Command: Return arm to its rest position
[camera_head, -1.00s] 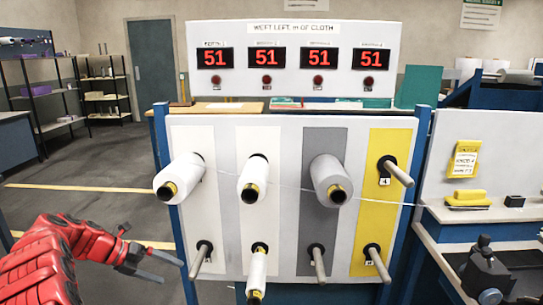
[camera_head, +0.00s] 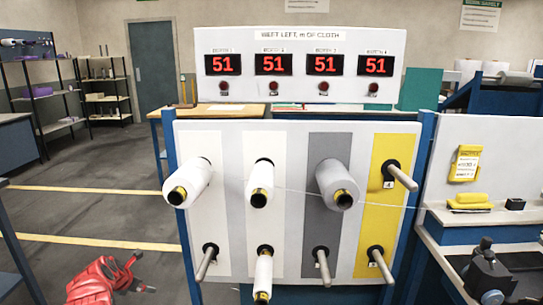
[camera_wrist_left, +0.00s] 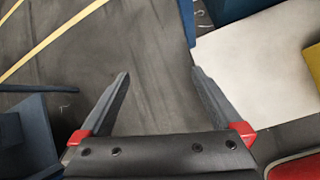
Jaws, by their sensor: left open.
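My left gripper (camera_head: 136,275) is low at the bottom left of the head view, on a red arm. It is in front of the floor, left of the white loom panel (camera_head: 225,262) and apart from it. In the left wrist view its two dark fingers (camera_wrist_left: 160,85) are spread wide with nothing between them. The floor (camera_wrist_left: 150,60) lies beyond them. My right gripper is not in view.
The panel bears white bobbins (camera_head: 191,182), a grey bobbin (camera_head: 333,180) and bare pegs (camera_head: 401,177), with a thread across it. A display board (camera_head: 300,88) above reads 51 four times. A side bench (camera_head: 475,215) stands right. Open floor (camera_head: 90,215) lies left.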

